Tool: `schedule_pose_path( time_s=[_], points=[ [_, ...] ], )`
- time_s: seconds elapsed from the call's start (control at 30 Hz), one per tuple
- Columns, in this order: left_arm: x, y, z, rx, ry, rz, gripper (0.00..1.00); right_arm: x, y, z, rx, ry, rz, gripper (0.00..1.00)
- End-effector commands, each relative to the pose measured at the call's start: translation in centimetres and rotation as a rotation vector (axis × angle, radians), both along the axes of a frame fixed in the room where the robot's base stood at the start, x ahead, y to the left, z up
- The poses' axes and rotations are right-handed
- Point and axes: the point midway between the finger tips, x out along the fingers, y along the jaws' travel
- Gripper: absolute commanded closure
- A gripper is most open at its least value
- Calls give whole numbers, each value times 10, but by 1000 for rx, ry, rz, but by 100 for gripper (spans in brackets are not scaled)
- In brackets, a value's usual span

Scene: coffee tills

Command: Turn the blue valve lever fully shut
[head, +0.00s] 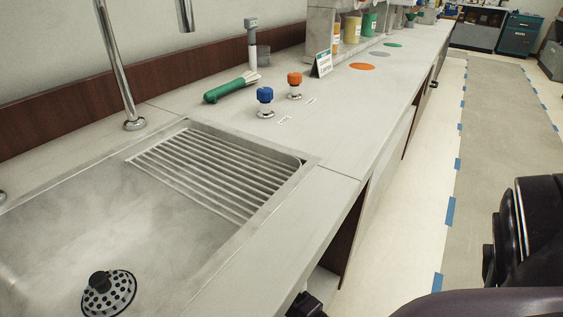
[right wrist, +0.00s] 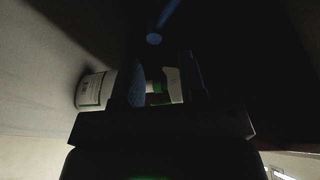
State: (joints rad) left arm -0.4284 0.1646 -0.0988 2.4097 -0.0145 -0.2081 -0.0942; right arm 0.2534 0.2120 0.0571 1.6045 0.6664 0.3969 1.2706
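In the right wrist view, a dim blue strip with a rounded blue end (right wrist: 153,38) shows in the dark beyond my fingers; it looks like a lever, but its pipe and angle are too dark to tell. My right gripper (right wrist: 163,88) is open, with its dark fingers apart and short of the blue part. In the head view, a dark piece at the bottom edge by the counter front may be part of my right arm. A blue knob (head: 265,96) stands on a chrome base on the counter. My left gripper is not in view.
White bottles with green labels (right wrist: 95,90) are behind and between my right fingers. On the counter are a sink (head: 120,225), an orange knob (head: 294,80), a green-handled brush (head: 228,90) and a small sign (head: 322,64).

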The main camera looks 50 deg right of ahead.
Motion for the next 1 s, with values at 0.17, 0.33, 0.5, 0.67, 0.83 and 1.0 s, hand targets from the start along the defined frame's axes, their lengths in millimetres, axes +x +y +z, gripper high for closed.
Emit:
schedule_pose_path(
  time_s=[0.17, 0.33, 0.5, 0.67, 0.83, 1.0],
  points=[
    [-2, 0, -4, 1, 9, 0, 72, 10, -4, -16, 152, -49, -67, 62],
    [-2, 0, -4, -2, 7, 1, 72, 18, -6, -18, 176, -61, -77, 62],
    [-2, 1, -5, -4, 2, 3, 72, 35, -9, -19, 173, -61, -76, 62],
    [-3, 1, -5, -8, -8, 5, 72, 53, -14, -22, 172, -57, -75, 62],
    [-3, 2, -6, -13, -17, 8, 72, 73, -18, -24, 172, -57, -75, 62],
    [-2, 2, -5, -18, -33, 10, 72, 89, -21, -25, 172, -56, -75, 65]
  ],
)
